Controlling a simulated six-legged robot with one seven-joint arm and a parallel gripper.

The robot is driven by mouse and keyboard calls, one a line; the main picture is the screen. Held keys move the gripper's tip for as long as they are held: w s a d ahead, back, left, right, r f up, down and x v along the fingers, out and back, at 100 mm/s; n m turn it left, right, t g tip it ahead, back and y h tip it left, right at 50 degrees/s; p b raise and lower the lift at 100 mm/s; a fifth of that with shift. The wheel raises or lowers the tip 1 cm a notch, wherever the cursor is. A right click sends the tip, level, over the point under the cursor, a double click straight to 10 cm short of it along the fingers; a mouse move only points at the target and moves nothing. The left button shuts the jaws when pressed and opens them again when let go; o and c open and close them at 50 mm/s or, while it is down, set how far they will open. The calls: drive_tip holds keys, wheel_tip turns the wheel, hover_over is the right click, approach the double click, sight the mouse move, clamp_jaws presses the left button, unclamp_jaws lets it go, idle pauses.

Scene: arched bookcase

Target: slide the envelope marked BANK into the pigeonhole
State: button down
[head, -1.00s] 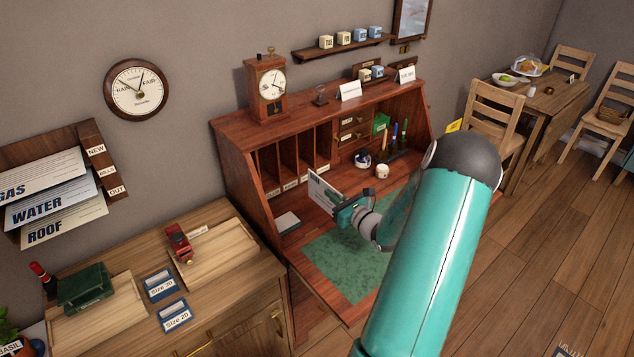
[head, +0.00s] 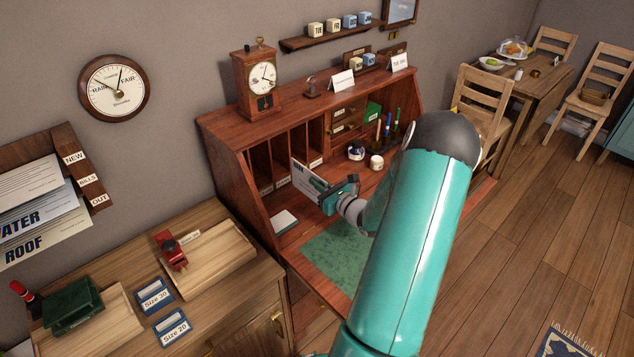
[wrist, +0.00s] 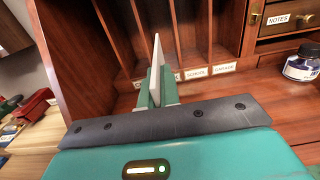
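A white envelope (head: 305,182) is held upright in my gripper, in front of the desk's row of pigeonholes (head: 258,165). Its print is too small to read in the head view. In the wrist view the envelope (wrist: 157,62) stands nearly edge-on between my fingers, pointing at the tall wooden slots. My gripper (wrist: 157,88) is shut on it; the gripper (head: 327,192) also shows in the head view above the desk top. Labels under the slots in the wrist view read SCHOOL and GARAGE; others are partly hidden by the fingers. I cannot tell whether the envelope's front edge is inside a slot.
Upright dividers (wrist: 183,35) flank the envelope closely. An ink bottle (wrist: 301,66) and a NOTES drawer (wrist: 283,18) are to the right. A white stack (head: 284,222) lies on the desk at left. The green desk mat (head: 335,250) is mostly clear.

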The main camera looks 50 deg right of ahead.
drive_tip(key=shift+w+d, duration=0.2)
drive_tip(key=shift+w, duration=1.2)
drive_tip(key=shift+w+d, duration=0.15)
drive_tip(key=shift+w, duration=1.25)
drive_tip(key=shift+w+d, duration=0.25)
drive_tip(key=shift+w, duration=1.85)
drive_tip(key=shift+w+d, duration=0.2)
drive_tip(key=shift+w, duration=1.85)
drive_tip(key=shift+w+d, duration=0.25)
drive_tip(key=shift+w, duration=1.85)
